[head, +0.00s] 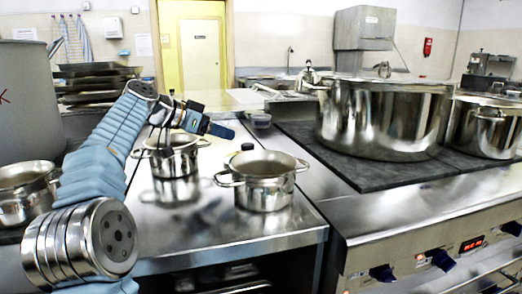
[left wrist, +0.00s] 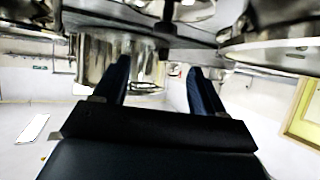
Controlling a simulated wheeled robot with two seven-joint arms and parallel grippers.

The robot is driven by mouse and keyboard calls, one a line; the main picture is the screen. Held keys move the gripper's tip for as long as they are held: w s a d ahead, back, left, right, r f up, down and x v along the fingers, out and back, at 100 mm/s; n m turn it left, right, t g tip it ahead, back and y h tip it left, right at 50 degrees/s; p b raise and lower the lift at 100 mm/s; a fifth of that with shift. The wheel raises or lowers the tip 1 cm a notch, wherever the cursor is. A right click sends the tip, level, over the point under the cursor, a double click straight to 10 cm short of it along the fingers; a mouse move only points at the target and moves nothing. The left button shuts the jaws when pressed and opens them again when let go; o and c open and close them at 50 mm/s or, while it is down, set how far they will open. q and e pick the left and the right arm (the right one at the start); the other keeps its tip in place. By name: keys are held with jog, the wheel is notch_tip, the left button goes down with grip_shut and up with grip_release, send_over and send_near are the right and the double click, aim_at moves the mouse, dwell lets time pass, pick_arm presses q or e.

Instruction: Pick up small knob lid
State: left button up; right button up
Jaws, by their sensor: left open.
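A steel pot (head: 264,192) stands on the steel counter in the head view, with a pale, lid-like round top (head: 268,165). A small black knob (head: 247,147) shows at its back left; I cannot tell whether it sits on that top or behind it. A second steel pot (head: 175,163) stands behind and to the left, its top partly hidden by my left gripper (head: 221,129). That gripper is open, above the counter and apart from the black knob. Its blue fingers also show spread in the left wrist view (left wrist: 159,68), with nothing seen gripped between them. My right gripper is not in view.
A large stockpot (head: 383,120) stands on the dark cooktop (head: 370,174) at right, with another pot (head: 487,128) beyond it. A small container (head: 260,121) sits behind the front pot. Stacked trays (head: 95,85) are at left. The counter's front is clear.

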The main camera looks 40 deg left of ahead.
aim_at(247, 144)
pick_arm(q)
jog(key=shift+w+a+f+g, duration=0.2)
jog(key=shift+w+a+f, duration=0.1)
jog(key=shift+f, duration=0.15)
jog(key=shift+w+a+f+g, duration=0.2)
jog(key=shift+w+a+f, duration=0.1)
jog(key=shift+f, duration=0.15)
jog(key=x, duration=0.6)
jog(key=shift+w, duration=0.2)
jog(key=x, duration=0.2)
jog(key=d+p+x, duration=0.1)
jog(key=x, duration=0.2)
jog(key=shift+r, duration=0.15)
jog(key=shift+w+d+f, duration=0.1)
jog(key=shift+w+f, duration=0.2)
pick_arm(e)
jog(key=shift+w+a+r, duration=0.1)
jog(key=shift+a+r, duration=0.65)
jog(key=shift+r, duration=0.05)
pick_arm(q)
jog(key=shift+c, duration=0.4)
jog(key=c, duration=1)
jog(key=shift+c, duration=0.2)
